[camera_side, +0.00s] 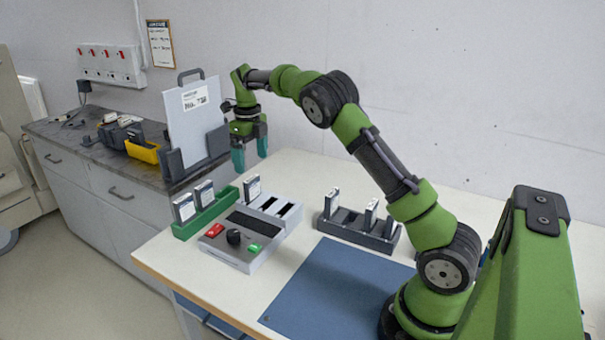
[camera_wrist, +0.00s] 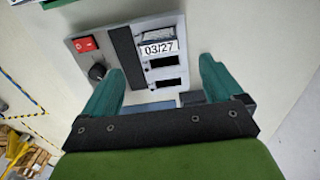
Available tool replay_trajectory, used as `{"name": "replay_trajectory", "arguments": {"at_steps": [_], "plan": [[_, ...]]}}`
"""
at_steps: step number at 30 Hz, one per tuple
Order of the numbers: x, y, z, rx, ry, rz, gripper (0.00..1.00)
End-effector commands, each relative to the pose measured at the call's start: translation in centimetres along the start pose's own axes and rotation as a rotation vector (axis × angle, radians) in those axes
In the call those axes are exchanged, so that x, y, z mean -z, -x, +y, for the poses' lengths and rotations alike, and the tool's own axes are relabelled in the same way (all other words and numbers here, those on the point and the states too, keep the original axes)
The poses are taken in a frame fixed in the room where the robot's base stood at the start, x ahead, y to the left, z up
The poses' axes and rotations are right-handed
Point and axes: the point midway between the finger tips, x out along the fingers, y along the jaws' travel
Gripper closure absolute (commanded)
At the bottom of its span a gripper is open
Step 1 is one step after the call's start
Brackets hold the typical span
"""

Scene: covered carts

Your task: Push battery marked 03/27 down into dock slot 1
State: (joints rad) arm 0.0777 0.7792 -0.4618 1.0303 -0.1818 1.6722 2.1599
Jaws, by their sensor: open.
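The battery marked 03/27 (camera_wrist: 160,48) stands upright in the end slot of the grey dock (camera_wrist: 138,88), its label readable in the wrist view. In the side view the same battery (camera_side: 252,188) sticks up well above the top of the dock (camera_side: 240,266). The dock's other two slots look empty and dark. My gripper (camera_side: 251,160) is above the battery, fingers pointing down, open and empty. In the wrist view my gripper (camera_wrist: 160,82) has its teal fingers apart, on either side of the dock's slots. I cannot read a slot number.
A green tray (camera_side: 208,218) with two batteries stands left of the dock. A dark rack (camera_side: 355,230) with several batteries stands to the right. A blue mat (camera_side: 335,285) lies in front. A tall clipboard-like panel (camera_side: 193,115) stands on the counter behind, close to my gripper.

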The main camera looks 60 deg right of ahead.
Motion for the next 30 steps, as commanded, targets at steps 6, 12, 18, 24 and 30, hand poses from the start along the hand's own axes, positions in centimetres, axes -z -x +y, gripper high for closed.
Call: {"name": "replay_trajectory", "arguments": {"at_steps": [6,12,18,24,30], "plan": [[0.0,4.5,-0.1,0.003,-0.001,-0.003,0.07],[0.0,6.4,-0.1,0.001,-0.002,0.000,0.07],[0.0,6.7,0.0,0.000,-0.001,0.000,0.07],[0.0,6.6,0.0,0.000,0.003,0.000,0.07],[-0.2,6.0,-0.9,0.032,0.213,-0.008,0.07]]}}
